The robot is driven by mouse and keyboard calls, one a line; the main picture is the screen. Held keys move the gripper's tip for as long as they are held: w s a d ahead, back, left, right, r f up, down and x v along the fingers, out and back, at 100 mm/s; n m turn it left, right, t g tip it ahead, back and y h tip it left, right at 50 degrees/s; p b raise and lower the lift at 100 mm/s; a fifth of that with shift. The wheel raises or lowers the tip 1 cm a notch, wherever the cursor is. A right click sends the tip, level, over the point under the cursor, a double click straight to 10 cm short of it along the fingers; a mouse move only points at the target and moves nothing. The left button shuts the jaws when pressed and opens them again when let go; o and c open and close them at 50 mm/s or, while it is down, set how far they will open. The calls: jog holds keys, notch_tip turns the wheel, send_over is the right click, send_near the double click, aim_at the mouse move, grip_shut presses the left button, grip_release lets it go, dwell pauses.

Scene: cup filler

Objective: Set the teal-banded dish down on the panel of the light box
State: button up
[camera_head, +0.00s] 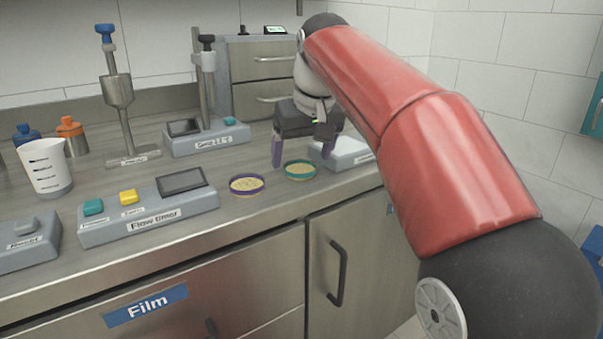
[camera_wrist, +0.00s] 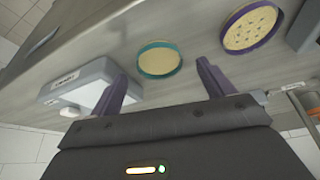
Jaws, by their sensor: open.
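The teal-banded dish (camera_head: 300,170) lies flat on the steel counter, with a pale yellow filling. It also shows in the wrist view (camera_wrist: 159,60), just beyond the fingertips and between their lines. My gripper (camera_head: 302,151) is open and empty above the counter, close to the dish, its purple fingers (camera_wrist: 162,78) apart. The light box (camera_head: 347,153) stands on the counter just right of the dish, partly hidden by my gripper and arm. In the wrist view its grey case and white panel (camera_wrist: 86,91) show at the left, by one finger. Nothing is seen on the visible panel.
A purple-banded dish (camera_head: 247,185) with a spotted filling lies left of the teal one. The flow timer (camera_head: 150,212) stands left of that. Behind are a metal stand (camera_head: 119,95), a grey device with a post (camera_head: 207,137) and a drawer unit (camera_head: 258,75). The counter's front edge is close.

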jog(key=shift+x, duration=1.2)
jog(key=c, duration=1.1)
jog(key=shift+c, duration=0.2)
jog(key=shift+r, duration=0.2)
